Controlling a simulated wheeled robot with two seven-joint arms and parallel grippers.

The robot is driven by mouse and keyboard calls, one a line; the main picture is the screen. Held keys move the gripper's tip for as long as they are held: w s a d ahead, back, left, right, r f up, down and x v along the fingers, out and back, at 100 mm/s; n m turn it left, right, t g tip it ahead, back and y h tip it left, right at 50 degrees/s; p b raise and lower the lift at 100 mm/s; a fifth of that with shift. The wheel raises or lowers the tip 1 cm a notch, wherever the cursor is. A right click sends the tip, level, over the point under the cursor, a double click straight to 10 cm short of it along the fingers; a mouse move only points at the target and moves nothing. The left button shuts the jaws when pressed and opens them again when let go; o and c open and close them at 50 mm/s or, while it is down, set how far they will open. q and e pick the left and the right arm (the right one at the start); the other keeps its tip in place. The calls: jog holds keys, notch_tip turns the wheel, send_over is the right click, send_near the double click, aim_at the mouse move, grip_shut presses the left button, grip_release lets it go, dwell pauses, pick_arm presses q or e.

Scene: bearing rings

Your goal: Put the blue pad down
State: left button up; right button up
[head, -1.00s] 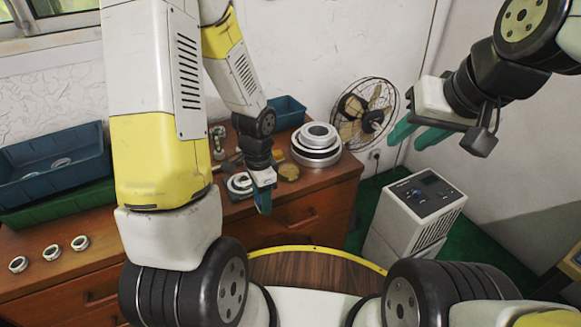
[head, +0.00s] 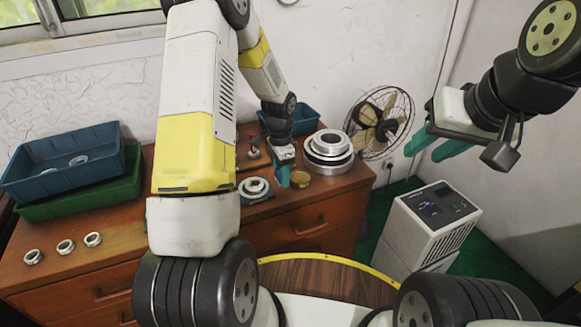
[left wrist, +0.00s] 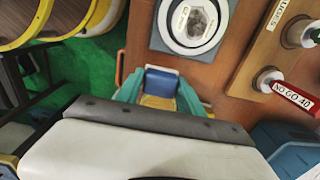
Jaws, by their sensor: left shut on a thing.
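My left gripper (head: 284,178) is shut on the blue pad (left wrist: 160,82), which sits between its teal fingers in the left wrist view. In the head view the fingers hide the pad. The gripper is over the wooden cabinet top, beside a round brass-coloured lid or tin (head: 301,177). The fingers and pad partly cover that brass thing in the left wrist view (left wrist: 158,102). I cannot tell whether the pad touches it. A bearing ring (head: 254,188) on a dark plate lies left of the gripper. My right gripper (head: 436,146) is open, empty and in the air at the right.
A stack of metal rings (head: 328,150) stands right of the left gripper, with a fan (head: 383,122) beyond. A gauge rack with a red "NO GO 40" tag (left wrist: 292,94) is close by. Blue bin (head: 60,182) and several small rings are at the left.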

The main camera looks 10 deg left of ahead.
aim_at(282, 190)
pick_arm(q)
notch_tip(282, 190, down, 4)
jog(key=shift+s+r, duration=0.1)
jog(key=shift+r, duration=0.1)
jog(key=shift+f, duration=0.2)
